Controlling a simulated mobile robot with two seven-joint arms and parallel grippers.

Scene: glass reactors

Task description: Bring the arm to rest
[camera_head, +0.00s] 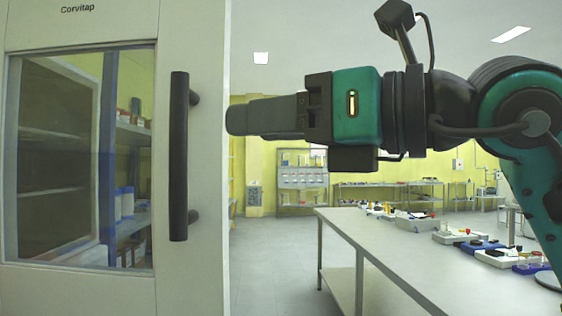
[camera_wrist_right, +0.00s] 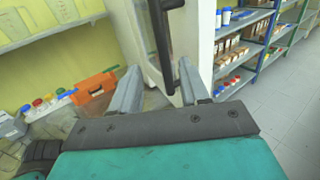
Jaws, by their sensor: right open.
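My right gripper (camera_head: 234,120) is level, reaching in from the right, with its tips pointing left toward a white cabinet door (camera_head: 193,60). In the right wrist view the two grey fingers (camera_wrist_right: 160,84) are spread apart with nothing held. The door's dark vertical handle (camera_head: 179,155) stands beyond the fingertips, with a gap between them in the head view. In the right wrist view the handle (camera_wrist_right: 161,40) appears in line with the space between the fingers. My left gripper is not in view.
A long grey table (camera_head: 345,228) with trays and small items stands below and behind my right arm. Shelves (camera_wrist_right: 240,50) with boxes and bottles show in the right wrist view, with an orange case (camera_wrist_right: 95,88) at left. Open floor (camera_head: 265,265) lies between door and table.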

